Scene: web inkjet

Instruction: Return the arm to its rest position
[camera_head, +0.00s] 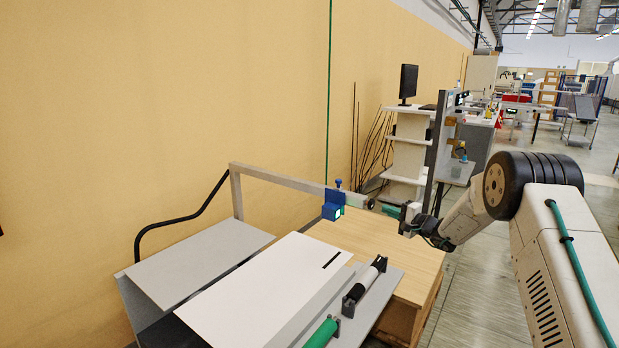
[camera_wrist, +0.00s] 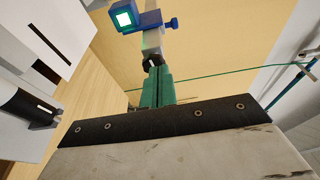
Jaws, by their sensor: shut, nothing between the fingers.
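My arm reaches in from the right in the head view, and my gripper (camera_head: 384,208) is at its end, over the wooden table. My gripper also shows in the wrist view (camera_wrist: 158,72), with its green fingers shut together and nothing between them. A blue sensor block (camera_head: 333,205) with a lit face hangs on a grey bar (camera_head: 275,179) just left of my gripper. In the wrist view the blue block (camera_wrist: 125,17) and the bar lie just beyond the fingertips. I cannot tell whether the fingertips touch the bar's end.
A grey machine with a white sheet (camera_head: 265,290) and rollers (camera_head: 364,284) stands below left. A wooden table (camera_head: 385,255) lies under my gripper. A shelf with a monitor (camera_head: 408,84) stands behind. A tan wall (camera_head: 160,90) closes the left. Open floor lies right of the table.

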